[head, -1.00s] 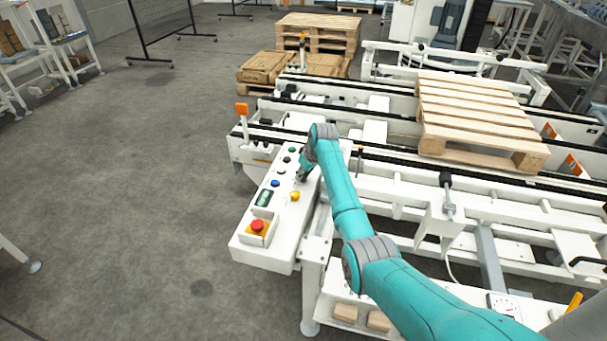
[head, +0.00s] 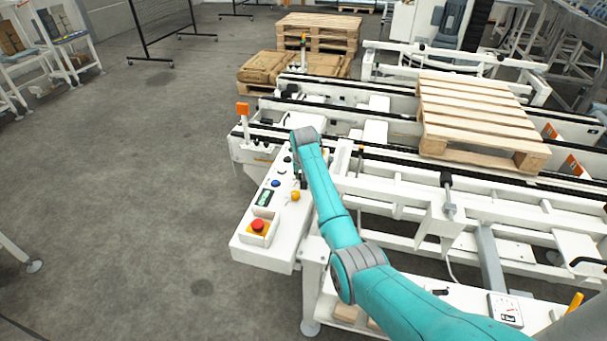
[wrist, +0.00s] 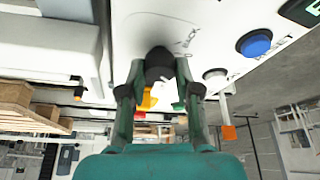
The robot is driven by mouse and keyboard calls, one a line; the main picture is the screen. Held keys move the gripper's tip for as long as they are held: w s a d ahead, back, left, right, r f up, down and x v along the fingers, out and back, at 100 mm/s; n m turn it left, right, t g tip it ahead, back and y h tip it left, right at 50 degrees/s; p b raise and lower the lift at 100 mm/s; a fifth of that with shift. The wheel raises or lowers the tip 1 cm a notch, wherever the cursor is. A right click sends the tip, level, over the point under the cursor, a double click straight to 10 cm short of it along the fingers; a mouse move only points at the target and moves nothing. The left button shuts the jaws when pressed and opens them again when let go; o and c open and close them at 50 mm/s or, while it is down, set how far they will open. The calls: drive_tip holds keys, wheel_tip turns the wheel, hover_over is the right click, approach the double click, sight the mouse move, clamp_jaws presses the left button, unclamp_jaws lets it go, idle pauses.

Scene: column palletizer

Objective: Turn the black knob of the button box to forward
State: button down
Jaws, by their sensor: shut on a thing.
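The white button box (head: 262,252) stands left of the conveyor frame in the head view. My gripper (head: 302,182) points down at its panel there, and my arm hides part of the panel. In the wrist view the black knob (wrist: 160,62) sits on the white panel, between the two fingers of my gripper (wrist: 160,90). The fingers are shut on the knob from both sides. Lettering shows beside the knob, but I cannot read which position the knob points to.
A blue button (head: 275,183), a yellow button (head: 295,196), a small display (head: 264,198) and a red emergency stop (head: 258,225) sit near the gripper on the panel. A wooden pallet (head: 478,115) lies on the conveyor at right.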

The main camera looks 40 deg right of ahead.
drive_tip(key=shift+m, duration=0.6)
drive_tip(key=c, duration=0.8)
unclamp_jaws()
drive_tip(key=v, duration=1.2)
drive_tip(key=shift+w+a, duration=0.15)
drive_tip(key=shift+w, duration=0.1)
